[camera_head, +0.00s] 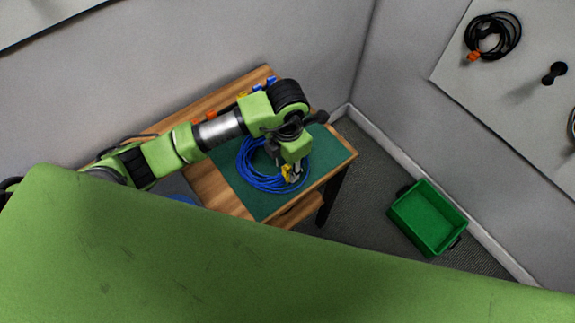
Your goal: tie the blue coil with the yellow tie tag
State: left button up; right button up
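The blue coil (248,172) lies on the green mat (263,205) on the wooden table. My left gripper (293,177) is over the right part of the coil, pointing down. The yellow tie tag (286,171) shows at the gripper's fingers, against the coil. The fingers are small and partly hidden, so I cannot tell whether they are shut on the tag or whether the tag is around the coil. My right gripper is not in view.
Orange (211,114) and blue (270,81) tags lie along the table's back edge. A green crate (427,217) stands on the floor at the right. A black coil with an orange tag (473,57) hangs on the wall panel. Floor between table and crate is clear.

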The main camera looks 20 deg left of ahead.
pick_arm(q)
notch_tip(320, 180, up, 12)
jog(key=shift+f, duration=0.2)
